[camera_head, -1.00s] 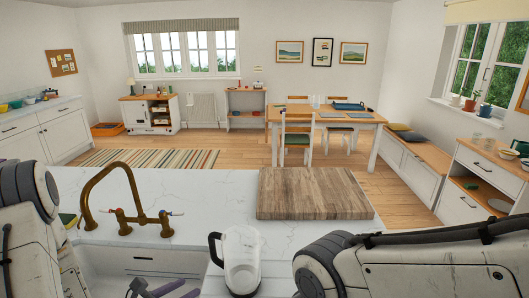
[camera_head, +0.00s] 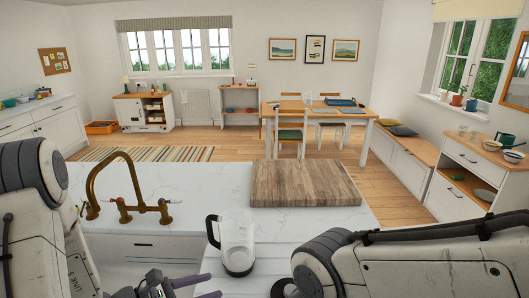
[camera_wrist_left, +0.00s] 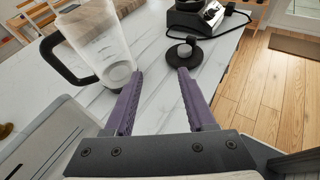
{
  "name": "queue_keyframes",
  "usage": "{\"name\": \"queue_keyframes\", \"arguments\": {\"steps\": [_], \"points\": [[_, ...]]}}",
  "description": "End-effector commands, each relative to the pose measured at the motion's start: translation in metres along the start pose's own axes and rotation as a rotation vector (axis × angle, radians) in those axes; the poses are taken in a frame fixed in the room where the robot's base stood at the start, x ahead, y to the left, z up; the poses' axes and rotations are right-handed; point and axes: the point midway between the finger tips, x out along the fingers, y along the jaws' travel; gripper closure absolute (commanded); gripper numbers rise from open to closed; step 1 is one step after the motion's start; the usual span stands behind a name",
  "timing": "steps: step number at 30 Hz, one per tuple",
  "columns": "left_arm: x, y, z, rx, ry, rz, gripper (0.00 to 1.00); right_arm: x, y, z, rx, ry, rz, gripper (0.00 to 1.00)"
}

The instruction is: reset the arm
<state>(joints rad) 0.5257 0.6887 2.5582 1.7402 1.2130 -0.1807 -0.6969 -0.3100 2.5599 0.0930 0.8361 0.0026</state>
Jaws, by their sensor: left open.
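My left gripper (camera_head: 212,286) has purple fingers and shows at the bottom of the head view, just below a clear jug. In the left wrist view, the left gripper (camera_wrist_left: 160,72) is spread open with nothing between its fingers. The clear jug (camera_head: 238,248) with a black handle stands upright on the white counter. In the wrist view the jug (camera_wrist_left: 98,40) is left of the fingers, apparently apart from them. My right arm crosses the lower right of the head view; its gripper is out of sight.
A wooden board (camera_head: 305,184) lies on the marble counter (camera_head: 205,190). A brass tap (camera_head: 125,190) stands left by the sink. In the wrist view, a black appliance (camera_wrist_left: 200,17) and a round black lid (camera_wrist_left: 190,53) sit beyond the fingers. A dining table (camera_head: 315,112) stands farther back.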

Motion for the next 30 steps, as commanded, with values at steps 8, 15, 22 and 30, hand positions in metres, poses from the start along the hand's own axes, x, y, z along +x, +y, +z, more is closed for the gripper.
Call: {"name": "queue_keyframes", "arguments": {"steps": [8, 15, 22, 30], "points": [[0.019, -0.105, 0.046, 0.392, -0.006, -0.473, 0.44, 0.008, 0.001, 0.001, 0.0, 0.0, 0.0, 0.31], [-0.026, -0.218, 0.045, 1.12, 0.036, -1.117, 0.44, 0.019, 0.001, 0.001, -0.001, 0.0, 0.0, 0.31], [-0.063, -0.224, 0.036, 1.913, 0.08, -1.469, 0.44, 0.027, 0.002, 0.002, -0.001, 0.0, 0.0, 0.31], [-0.064, -0.209, 0.052, 2.359, 0.094, -1.518, 0.44, 0.03, 0.002, 0.002, -0.002, 0.0, 0.0, 0.31]]}}
